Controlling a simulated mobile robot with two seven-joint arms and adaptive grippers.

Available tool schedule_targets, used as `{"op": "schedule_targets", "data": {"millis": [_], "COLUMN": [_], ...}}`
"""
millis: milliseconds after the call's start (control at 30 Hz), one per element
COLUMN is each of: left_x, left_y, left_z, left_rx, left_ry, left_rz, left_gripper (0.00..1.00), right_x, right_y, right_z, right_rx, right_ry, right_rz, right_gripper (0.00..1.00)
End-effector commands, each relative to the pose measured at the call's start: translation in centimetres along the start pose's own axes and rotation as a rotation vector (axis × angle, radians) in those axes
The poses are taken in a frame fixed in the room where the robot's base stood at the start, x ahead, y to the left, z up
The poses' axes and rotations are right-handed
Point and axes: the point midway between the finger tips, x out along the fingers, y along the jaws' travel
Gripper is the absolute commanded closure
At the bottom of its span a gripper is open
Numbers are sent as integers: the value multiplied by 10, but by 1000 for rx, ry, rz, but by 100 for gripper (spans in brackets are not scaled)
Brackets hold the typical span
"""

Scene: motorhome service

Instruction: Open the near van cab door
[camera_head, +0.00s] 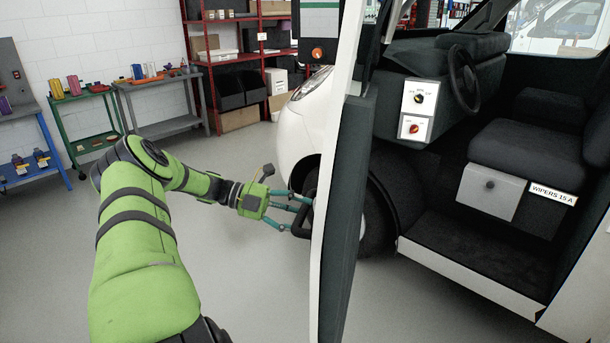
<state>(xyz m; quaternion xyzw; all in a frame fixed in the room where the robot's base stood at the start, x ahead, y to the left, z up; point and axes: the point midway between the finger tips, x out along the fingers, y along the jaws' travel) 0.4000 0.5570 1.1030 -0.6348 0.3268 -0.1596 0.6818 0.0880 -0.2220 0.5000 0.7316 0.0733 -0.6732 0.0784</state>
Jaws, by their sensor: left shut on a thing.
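The van cab door (340,210) stands open and is seen nearly edge-on, with its dark inner side toward the cab. Its black outer handle (301,221) is on the left side of the door. My left gripper (297,210) is at this handle, its teal fingers shut on it. The fingertips are partly hidden by the handle and the door edge. The cab opening to the right shows the dark seat (530,150), the steering wheel (465,78) and the floor. My right gripper is not in view.
The van's white front (303,125) and front wheel (378,220) are behind the door. A red shelf (235,60) with bins, a grey bench (165,122) and a green cart (85,130) stand along the back wall. The grey floor left of the door is clear.

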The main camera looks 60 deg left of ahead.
Motion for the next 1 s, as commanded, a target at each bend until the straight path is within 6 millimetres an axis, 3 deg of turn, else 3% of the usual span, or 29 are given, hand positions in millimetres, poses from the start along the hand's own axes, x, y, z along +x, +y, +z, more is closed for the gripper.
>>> {"op": "schedule_targets", "data": {"millis": [33, 800, 1000], "left_x": [-6, -58, -62], "left_y": [-16, -4, -4], "left_z": [5, 10, 9], "left_rx": [14, 8, 6], "left_ry": [-5, -3, 0], "left_rz": [-22, -12, -11], "left_gripper": [44, 44, 44], "right_x": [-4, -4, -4], "right_y": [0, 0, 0], "right_z": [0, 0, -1], "right_rx": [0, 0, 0], "right_ry": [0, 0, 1], "right_rz": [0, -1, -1], "right_gripper": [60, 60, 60]}}
